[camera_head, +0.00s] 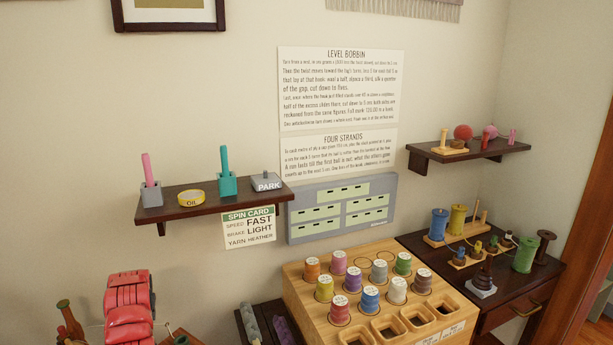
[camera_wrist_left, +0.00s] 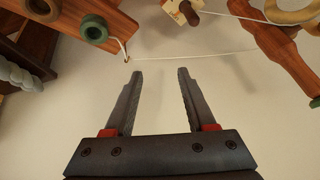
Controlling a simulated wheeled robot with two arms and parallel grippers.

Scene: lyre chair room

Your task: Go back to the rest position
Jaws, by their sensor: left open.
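My left gripper (camera_wrist_left: 160,73) shows in the left wrist view with its two dark fingers apart and nothing between them. A pale strand (camera_wrist_left: 190,57) runs across the view beyond the fingertips. It meets a wooden board (camera_wrist_left: 85,22) carrying a green ring (camera_wrist_left: 94,28). Neither gripper can be made out in the head view, and my right gripper is in neither view.
A red layered object (camera_head: 128,310) stands at the lower left. A wooden rack (camera_head: 310,290) holds several coloured spools. A dark side table (camera_head: 500,297) carries more spools. Wall shelves (camera_head: 180,208) (camera_head: 470,157) hold small items. A turned wooden part (camera_wrist_left: 275,45) lies beyond the gripper.

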